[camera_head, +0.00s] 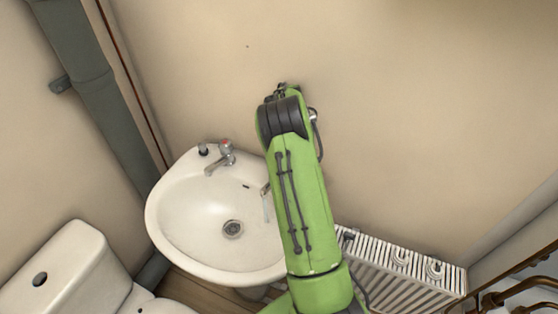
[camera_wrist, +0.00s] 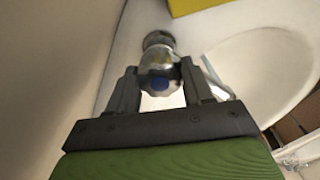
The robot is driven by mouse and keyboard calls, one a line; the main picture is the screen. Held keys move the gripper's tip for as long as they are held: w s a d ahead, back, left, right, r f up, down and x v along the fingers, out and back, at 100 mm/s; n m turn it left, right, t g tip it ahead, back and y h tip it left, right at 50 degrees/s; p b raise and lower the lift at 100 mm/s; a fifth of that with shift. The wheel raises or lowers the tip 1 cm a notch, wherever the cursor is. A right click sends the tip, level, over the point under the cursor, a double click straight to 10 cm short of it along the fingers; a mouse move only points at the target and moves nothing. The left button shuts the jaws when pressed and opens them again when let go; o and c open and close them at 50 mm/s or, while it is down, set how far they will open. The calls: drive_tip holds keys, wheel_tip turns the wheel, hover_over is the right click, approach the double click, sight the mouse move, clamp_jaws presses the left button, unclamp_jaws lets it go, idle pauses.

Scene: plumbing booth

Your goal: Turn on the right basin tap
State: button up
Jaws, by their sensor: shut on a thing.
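The white basin (camera_head: 180,222) hangs on the beige wall; its bowl also shows in the wrist view (camera_wrist: 265,70). The left tap (camera_head: 222,157) is chrome with a red mark. The right tap is mostly hidden behind my arm in the head view; its spout tip (camera_head: 265,188) shows, with a thin pale-blue stream below it like running water. In the wrist view the right tap's chrome handle (camera_wrist: 161,72), with a blue cap, sits between the two dark fingers of my gripper (camera_wrist: 160,88). The gripper is shut on this handle. My gripper is hidden in the head view.
A white toilet cistern (camera_head: 65,270) stands at lower left. A white radiator (camera_head: 400,272) is on the wall at lower right, with copper pipes (camera_head: 520,290) beyond it. A grey pipe (camera_head: 95,90) runs down the left wall. A yellow object (camera_wrist: 195,5) is at the wrist view's top edge.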

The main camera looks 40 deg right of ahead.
idle(0.4)
drive_tip(key=o, duration=1)
drive_tip(key=shift+o, duration=0.2)
wheel_tip(320, 180, up, 16)
drive_tip(key=p, duration=0.3)
drive_tip(key=shift+f, duration=0.1)
